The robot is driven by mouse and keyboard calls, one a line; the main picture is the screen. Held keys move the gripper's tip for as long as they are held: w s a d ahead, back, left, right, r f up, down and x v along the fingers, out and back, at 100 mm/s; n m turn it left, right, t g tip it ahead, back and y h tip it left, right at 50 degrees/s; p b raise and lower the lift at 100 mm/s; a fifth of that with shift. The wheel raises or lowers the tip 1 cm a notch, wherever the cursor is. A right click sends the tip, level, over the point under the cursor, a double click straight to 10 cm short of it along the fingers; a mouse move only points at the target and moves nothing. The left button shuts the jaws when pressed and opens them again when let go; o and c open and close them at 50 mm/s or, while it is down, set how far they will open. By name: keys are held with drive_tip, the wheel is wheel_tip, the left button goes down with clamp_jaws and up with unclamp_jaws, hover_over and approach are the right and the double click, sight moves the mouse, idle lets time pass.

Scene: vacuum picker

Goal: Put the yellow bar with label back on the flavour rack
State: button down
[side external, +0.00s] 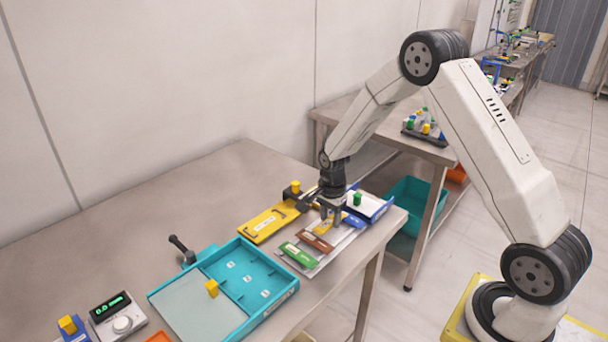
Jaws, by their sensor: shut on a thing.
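My gripper (331,214) points down at the right part of the table and is shut on the yellow bar with label (324,228). The fingers hide part of the bar. The bar is at the flavour rack (342,243), a light grey plate, between a brown bar (316,243) and a blue bar (353,221). A green bar (298,254) lies at the rack's near left end. I cannot tell whether the yellow bar touches the rack.
The table's back left is clear.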

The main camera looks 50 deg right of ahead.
sight(330, 220)
drive_tip(key=shift+f, duration=0.35)
drive_tip(key=shift+f, duration=0.15)
drive_tip(key=shift+c, duration=1.3)
unclamp_jaws()
drive_tip(key=shift+r, duration=0.25)
wheel_tip(330, 220, up, 12)
drive_tip(key=shift+a+f, duration=0.1)
drive_tip(key=s+a+n+t, duration=0.2)
drive_tip(key=s+a+n, duration=0.9)
drive_tip(key=s+n, duration=0.5)
drive_tip(key=shift+a+f+n+t, duration=0.15)
drive_tip(key=shift+n+t, duration=0.15)
drive_tip(key=shift+n, duration=0.7)
